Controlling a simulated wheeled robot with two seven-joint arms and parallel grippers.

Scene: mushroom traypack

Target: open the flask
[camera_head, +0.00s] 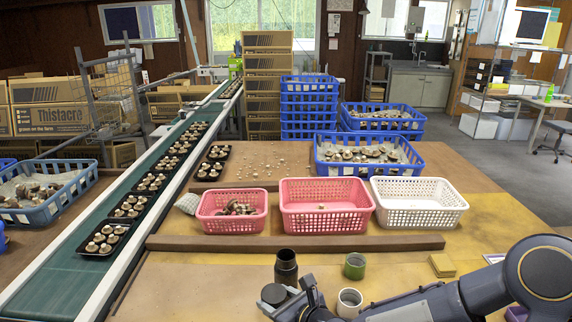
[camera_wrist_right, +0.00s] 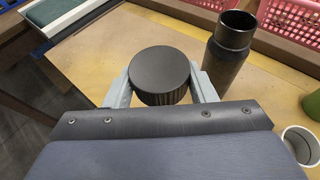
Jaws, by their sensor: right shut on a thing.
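The flask (camera_head: 286,268) is a dark cylinder standing upright on the yellow-brown table. Its narrower neck has a bare rim with a dark opening. It also shows in the right wrist view (camera_wrist_right: 229,55), just right of my right gripper. My right gripper (camera_head: 276,300) is shut on a round black lid (camera_wrist_right: 160,70) with a ribbed side. The lid is beside the flask, apart from its neck, with its flat top facing up. How high the lid is above the table is hard to tell. My left gripper is in neither view.
A green cup (camera_head: 355,266) and a white-lined cup (camera_head: 349,301) stand to the right of the flask. A yellow block (camera_head: 442,265) lies farther right. A wooden bar (camera_head: 295,243) crosses behind, with pink baskets (camera_head: 326,222) and a white basket (camera_head: 419,219) beyond.

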